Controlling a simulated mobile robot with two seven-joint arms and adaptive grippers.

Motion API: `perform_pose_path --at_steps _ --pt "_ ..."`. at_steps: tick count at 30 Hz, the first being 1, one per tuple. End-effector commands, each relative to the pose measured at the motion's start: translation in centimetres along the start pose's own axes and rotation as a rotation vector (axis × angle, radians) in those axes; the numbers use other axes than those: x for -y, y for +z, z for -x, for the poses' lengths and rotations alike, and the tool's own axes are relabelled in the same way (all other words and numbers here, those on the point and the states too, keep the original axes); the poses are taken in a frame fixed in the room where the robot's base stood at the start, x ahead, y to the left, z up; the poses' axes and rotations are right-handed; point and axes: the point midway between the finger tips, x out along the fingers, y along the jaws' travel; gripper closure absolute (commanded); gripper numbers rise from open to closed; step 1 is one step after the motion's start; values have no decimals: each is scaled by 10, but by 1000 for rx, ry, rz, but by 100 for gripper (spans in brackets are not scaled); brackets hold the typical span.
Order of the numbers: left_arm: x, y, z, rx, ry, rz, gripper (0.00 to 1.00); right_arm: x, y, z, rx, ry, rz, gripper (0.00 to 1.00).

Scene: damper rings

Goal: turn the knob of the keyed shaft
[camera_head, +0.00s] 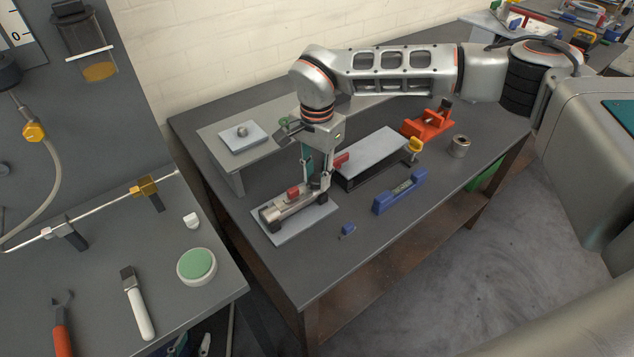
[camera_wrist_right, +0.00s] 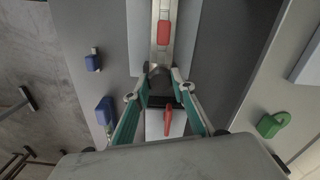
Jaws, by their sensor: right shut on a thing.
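The keyed shaft's metal cylinder (camera_head: 288,206) lies on a light grey plate (camera_head: 308,226) near the table's left front. It has a red piece (camera_head: 293,192) on top and dark parts at its ends. In the right wrist view the cylinder (camera_wrist_right: 163,12) and red piece (camera_wrist_right: 165,32) run straight away from my gripper. My right gripper (camera_head: 318,188) comes down from above at the right end of the cylinder. Its fingers (camera_wrist_right: 160,78) are shut on that end, where the knob is; they mostly hide the knob. My left gripper is not in view.
A dark block with a light grey top (camera_head: 374,152) stands just behind my right gripper, with a red handle (camera_head: 341,160). A blue level (camera_head: 400,192), a small blue piece (camera_head: 347,230), a red fixture (camera_head: 428,121) and a metal cup (camera_head: 460,146) stand nearby.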

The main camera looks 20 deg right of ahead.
Motion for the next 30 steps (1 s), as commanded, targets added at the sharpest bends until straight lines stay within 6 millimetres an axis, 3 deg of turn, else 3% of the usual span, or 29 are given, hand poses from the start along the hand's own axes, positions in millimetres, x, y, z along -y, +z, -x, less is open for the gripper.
perform_pose_path --at_steps 3,5,6,7,19,30 --pt "0 15 -12 -4 -3 -2 70 0 0 -6 3 1 -200 100" --pt "2 14 -10 4 -5 -4 70 0 0 -1 1 1 -288 100" --pt "2 17 -9 10 -5 -4 70 0 0 0 0 1 -275 65" --pt "2 18 -9 13 -5 -4 70 0 0 1 0 1 -273 57" --pt "2 21 -7 20 -6 -4 70 0 0 2 0 0 -269 57" --pt "4 8 -2 13 -8 -3 70 0 0 15 -1 0 -268 57"
